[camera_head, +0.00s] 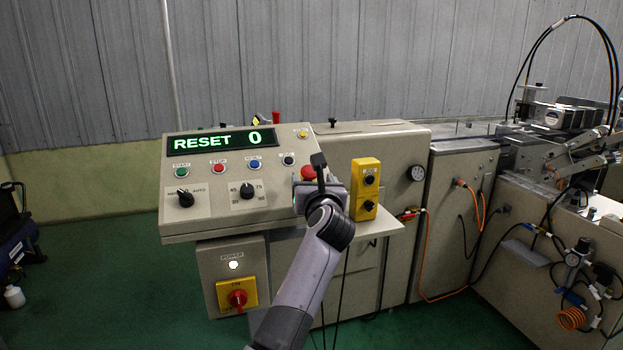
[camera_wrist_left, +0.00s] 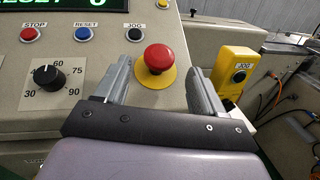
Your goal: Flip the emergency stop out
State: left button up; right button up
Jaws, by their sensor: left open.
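The emergency stop is a red mushroom button (camera_wrist_left: 158,58) on a yellow round plate, on the sloped control panel (camera_head: 220,216). In the head view the red button (camera_head: 309,171) shows just above my left gripper, partly hidden by it. My left gripper (camera_head: 318,175) is at the panel's right end. In the left wrist view its two fingers (camera_wrist_left: 158,82) are open, one on each side of the button, with gaps between them and the red cap. Nothing is held. The panel's display (camera_head: 222,142) reads RESET 0. My right gripper is not seen.
A yellow jog box (camera_head: 366,188) stands close to the right of my left gripper. Start, stop, reset and jog buttons and a speed knob (camera_head: 247,191) are on the panel. A red power switch (camera_head: 237,298) is below. Machine units, cables and hoses extend to the right.

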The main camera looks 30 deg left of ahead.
pick_arm(q)
jog(key=shift+v, duration=1.65)
jog(key=shift+a, duration=0.1)
